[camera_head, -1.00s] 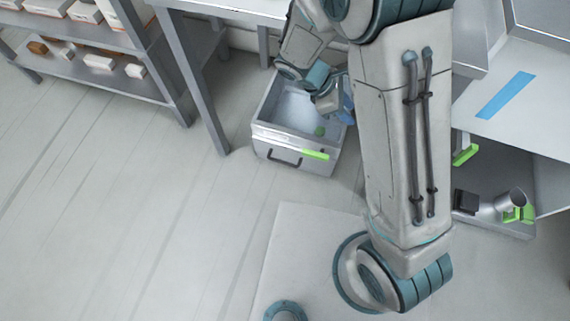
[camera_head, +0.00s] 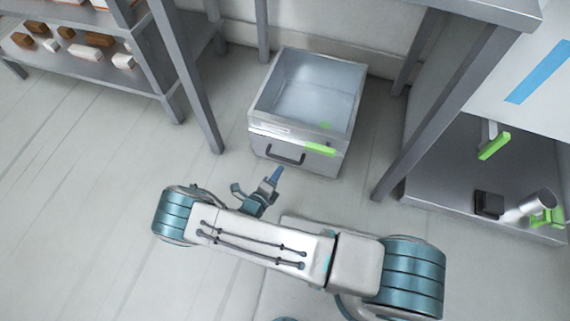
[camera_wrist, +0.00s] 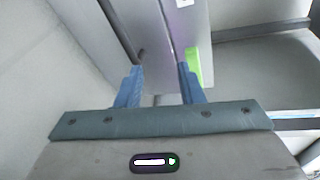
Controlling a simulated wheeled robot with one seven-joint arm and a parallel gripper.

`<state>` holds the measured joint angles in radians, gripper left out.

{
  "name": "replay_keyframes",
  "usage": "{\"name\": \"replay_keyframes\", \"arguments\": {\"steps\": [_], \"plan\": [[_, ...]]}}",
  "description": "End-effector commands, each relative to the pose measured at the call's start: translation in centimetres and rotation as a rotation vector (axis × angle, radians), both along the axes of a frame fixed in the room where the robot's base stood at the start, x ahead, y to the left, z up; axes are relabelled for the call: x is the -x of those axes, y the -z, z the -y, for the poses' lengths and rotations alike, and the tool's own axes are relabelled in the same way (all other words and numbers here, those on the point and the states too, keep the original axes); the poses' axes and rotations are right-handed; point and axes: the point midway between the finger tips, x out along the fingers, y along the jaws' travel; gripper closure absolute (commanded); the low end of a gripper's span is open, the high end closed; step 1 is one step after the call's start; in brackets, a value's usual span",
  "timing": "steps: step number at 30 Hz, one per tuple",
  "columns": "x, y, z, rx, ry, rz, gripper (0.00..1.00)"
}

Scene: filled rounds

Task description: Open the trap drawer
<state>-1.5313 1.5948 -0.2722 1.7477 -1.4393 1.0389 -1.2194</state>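A grey metal box with an open top (camera_head: 345,80) stands on the floor. Its drawer front has a dark bar handle (camera_head: 286,157) and a bright green strip (camera_head: 320,149) at upper right. The front appears shut, flush with the box. My gripper (camera_head: 273,176) is just in front of it, below the handle in the head view, with blue fingers apart and nothing between them. In the wrist view, the two fingers (camera_wrist: 160,82) point at the front. A dark part of the handle (camera_wrist: 141,54) shows beyond the left finger, and the green strip (camera_wrist: 193,65) beyond the right. I cannot tell contact.
A table leg (camera_head: 450,100) stands right of the box, another (camera_head: 188,75) to its left. A shelf (camera_head: 85,65) holds small boxes at the far left. Floor in front is clear.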

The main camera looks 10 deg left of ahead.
Motion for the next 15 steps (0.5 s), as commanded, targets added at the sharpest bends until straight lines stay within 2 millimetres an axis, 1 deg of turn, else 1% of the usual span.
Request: {"name": "replay_keyframes", "arguments": {"steps": [1,3,6,8,11,14,15], "plan": [[0.6,2.3,-0.2,0.053,-0.061,-0.002,0.66],[1.1,3.9,-0.4,0.111,-0.127,-0.005,0.66],[1.6,5.3,-0.7,0.164,-0.188,-0.007,0.66],[1.7,5.8,-0.7,0.182,-0.207,-0.007,0.66],[1.2,6.1,-0.7,0.194,-0.219,-0.007,0.66],[0.0,6.5,-0.6,0.192,-0.216,-0.007,0.66],[-0.8,6.6,-0.5,0.193,-0.215,-0.006,0.66]]}}
